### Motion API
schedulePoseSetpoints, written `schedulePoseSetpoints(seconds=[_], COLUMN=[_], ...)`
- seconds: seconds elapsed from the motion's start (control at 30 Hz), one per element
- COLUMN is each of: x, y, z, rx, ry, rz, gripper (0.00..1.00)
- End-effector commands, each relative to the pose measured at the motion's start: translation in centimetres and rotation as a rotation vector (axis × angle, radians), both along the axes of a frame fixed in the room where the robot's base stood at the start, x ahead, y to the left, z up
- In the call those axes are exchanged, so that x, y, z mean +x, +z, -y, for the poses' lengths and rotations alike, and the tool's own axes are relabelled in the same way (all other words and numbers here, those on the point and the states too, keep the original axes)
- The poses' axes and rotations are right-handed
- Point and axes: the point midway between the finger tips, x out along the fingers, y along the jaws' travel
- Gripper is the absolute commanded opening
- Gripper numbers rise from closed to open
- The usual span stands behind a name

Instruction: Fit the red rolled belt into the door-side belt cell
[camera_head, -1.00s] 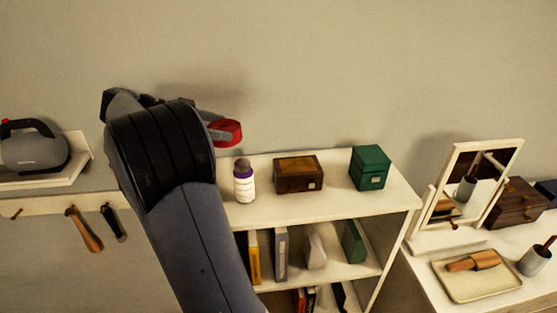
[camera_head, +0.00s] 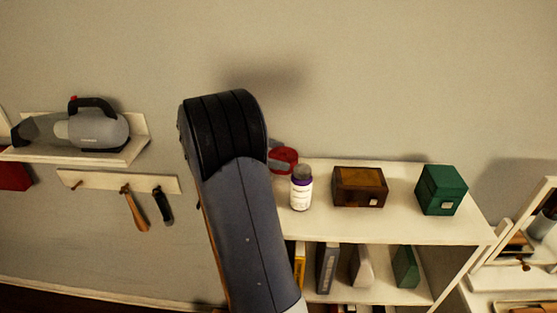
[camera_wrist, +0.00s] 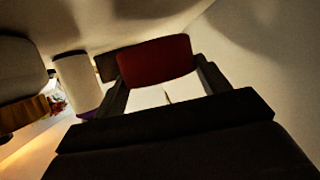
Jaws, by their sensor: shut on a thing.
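The red rolled belt (camera_head: 285,160) shows as a red ring just right of my arm in the head view, above the left end of the shelf top. In the wrist view the belt (camera_wrist: 155,60) fills the space between the two fingers of my gripper (camera_wrist: 160,80), which is shut on it. In the head view my arm hides the gripper's fingers. No belt cell can be made out in either view.
A white bottle (camera_head: 301,187) stands on the shelf top (camera_head: 400,226) close to the belt. A brown box (camera_head: 359,187) and a green box (camera_head: 441,190) stand farther right. A handheld vacuum (camera_head: 95,127) rests on a wall shelf at left, above hooks with hanging tools.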

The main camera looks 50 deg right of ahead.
Motion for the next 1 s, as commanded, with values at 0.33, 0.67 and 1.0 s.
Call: schedulePoseSetpoints(seconds=[0.33, 0.67, 1.0], x=[0.0, 0.0, 0.0], y=[-2.1, -2.4, -2.4], z=[0.0, 0.0, 0.0], rx=[-0.001, 0.000, 0.000], ry=[0.000, 0.000, 0.000], rz=[0.000, 0.000, 0.000], gripper=[0.44, 0.84, 0.93])
